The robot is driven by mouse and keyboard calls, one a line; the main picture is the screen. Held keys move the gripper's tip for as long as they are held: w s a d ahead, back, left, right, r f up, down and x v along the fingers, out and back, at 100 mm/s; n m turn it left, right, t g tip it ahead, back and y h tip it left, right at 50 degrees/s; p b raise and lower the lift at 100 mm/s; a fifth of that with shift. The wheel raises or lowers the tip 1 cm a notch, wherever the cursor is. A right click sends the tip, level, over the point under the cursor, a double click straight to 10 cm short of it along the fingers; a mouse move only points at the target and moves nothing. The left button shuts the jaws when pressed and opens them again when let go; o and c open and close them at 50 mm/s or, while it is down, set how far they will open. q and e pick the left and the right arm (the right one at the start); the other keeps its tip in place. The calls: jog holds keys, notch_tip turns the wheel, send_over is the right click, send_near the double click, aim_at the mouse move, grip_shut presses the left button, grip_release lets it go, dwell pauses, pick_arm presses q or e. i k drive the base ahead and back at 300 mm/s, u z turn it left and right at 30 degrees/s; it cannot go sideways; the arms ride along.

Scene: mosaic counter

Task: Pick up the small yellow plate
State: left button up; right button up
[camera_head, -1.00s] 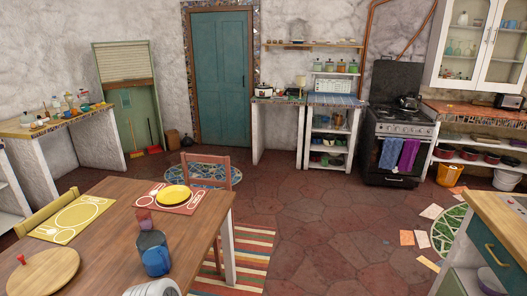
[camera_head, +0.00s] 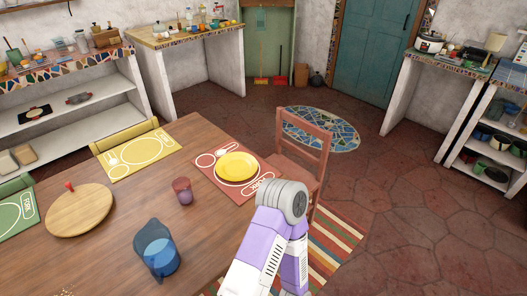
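The small yellow plate (camera_head: 238,167) lies on a red placemat (camera_head: 214,183) near the right end of the wooden dining table. A purple and white arm of mine reaches in from the bottom, and its grey rounded joint is just below and right of the placemat. No fingers show on it, and I cannot tell which arm it is. Neither gripper can be seen. Nothing visible touches the plate.
A blue pitcher (camera_head: 157,249), a reddish cup (camera_head: 182,191), a round wooden board (camera_head: 80,210) and a yellow placemat (camera_head: 139,152) are on the table (camera_head: 115,236). A red chair (camera_head: 302,147) stands at the table's far right edge. Open tiled floor (camera_head: 425,205) lies to the right.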

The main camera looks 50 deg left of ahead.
aim_at(233, 166)
jog(key=i, duration=2.05)
jog(key=u, duration=3.4)
